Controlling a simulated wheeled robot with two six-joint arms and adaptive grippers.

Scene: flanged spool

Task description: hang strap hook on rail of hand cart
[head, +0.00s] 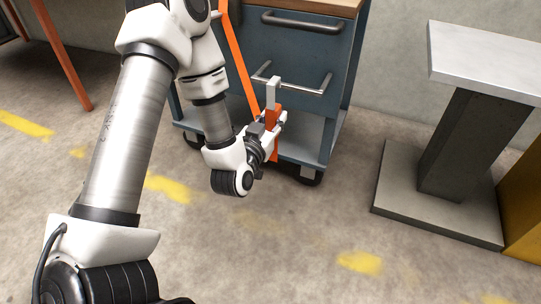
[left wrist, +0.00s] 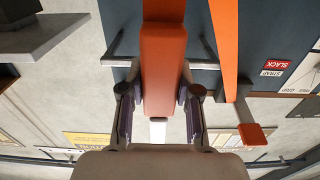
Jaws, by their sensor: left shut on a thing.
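The strap hook has an orange body (head: 273,117) and a pale hook end (head: 273,88) that stands up above my left gripper. My left gripper (head: 268,128) is shut on the orange body, which also shows between its fingers in the left wrist view (left wrist: 163,75). The hand cart (head: 325,60) is blue-grey. Its lower rail (head: 308,90) is a grey bar on its front, just behind the hook end; I cannot tell whether they touch. An orange strap (head: 238,58) runs down the cart front beside the gripper, also in the left wrist view (left wrist: 224,40). My right gripper is out of view.
A second grey handle (head: 300,21) sits higher on the cart, below its wooden top (head: 325,4). A grey pedestal table (head: 490,60) stands at the right on a wide base (head: 435,208). A red-orange leg (head: 62,55) stands at the left. The floor in front is clear.

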